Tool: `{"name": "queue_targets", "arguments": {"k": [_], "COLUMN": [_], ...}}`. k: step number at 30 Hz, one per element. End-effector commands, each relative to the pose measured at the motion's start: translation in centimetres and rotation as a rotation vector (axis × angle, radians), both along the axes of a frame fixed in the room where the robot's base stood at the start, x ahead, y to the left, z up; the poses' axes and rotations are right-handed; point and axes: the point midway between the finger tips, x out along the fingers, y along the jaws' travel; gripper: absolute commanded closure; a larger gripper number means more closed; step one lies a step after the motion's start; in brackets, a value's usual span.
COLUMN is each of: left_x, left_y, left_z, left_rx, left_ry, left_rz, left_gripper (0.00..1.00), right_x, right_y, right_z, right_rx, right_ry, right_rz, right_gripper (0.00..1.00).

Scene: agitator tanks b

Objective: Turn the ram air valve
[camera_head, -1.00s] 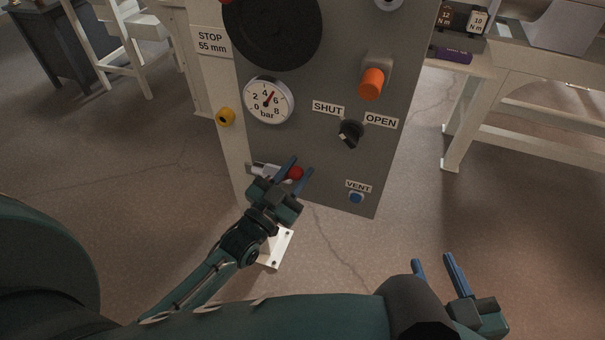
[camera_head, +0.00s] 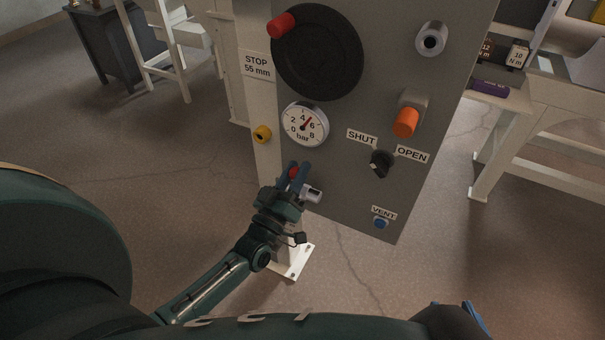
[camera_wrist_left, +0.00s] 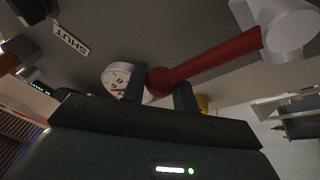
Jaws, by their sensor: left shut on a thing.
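A red lever (camera_head: 294,173) with a pale grey hub (camera_head: 312,194) is low on the left of the grey panel, below the pressure gauge. I take it for the ram air valve; no label names it. My left gripper (camera_head: 293,170) is at the lever, its blue fingers closed around the red end. In the left wrist view the lever (camera_wrist_left: 212,64) runs from the hub (camera_wrist_left: 291,31) to a round end between the fingers (camera_wrist_left: 158,92), which partly hide it. My right gripper (camera_head: 456,306) is at the bottom edge, mostly hidden and cut off; its blue fingers look apart and empty.
The panel (camera_head: 345,185) also carries the gauge (camera_head: 305,124), a black SHUT/OPEN knob (camera_head: 381,163), an orange knob (camera_head: 405,122), a blue VENT button (camera_head: 380,223) and a black handwheel (camera_head: 325,55). A yellow knob (camera_head: 262,134) is left. A pale bench (camera_head: 540,110) stands right.

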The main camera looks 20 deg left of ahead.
Motion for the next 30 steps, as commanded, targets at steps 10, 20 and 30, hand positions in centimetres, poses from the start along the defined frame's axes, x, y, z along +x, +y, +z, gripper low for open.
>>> {"name": "queue_targets", "arguments": {"k": [10, 20, 30], "left_x": [0.0, 0.01, 0.02], "left_y": [0.68, 0.76, 0.71], "left_z": [-0.12, -0.12, -0.06], "left_rx": [-0.067, -0.07, -0.067], "left_ry": [0.005, 0.005, 0.004], "left_rz": [0.001, 0.002, 0.001], "left_gripper": [1.0, 1.0, 0.51], "right_x": [0.0, -0.13, -0.12], "right_y": [-0.05, -0.1, -0.13], "right_z": [0.24, 0.15, 0.15], "right_rx": [0.006, 0.006, 0.005], "right_ry": [-0.004, -0.001, 0.0], "right_rz": [-0.003, -0.005, -0.006], "right_gripper": [0.64, 0.64, 0.64]}}
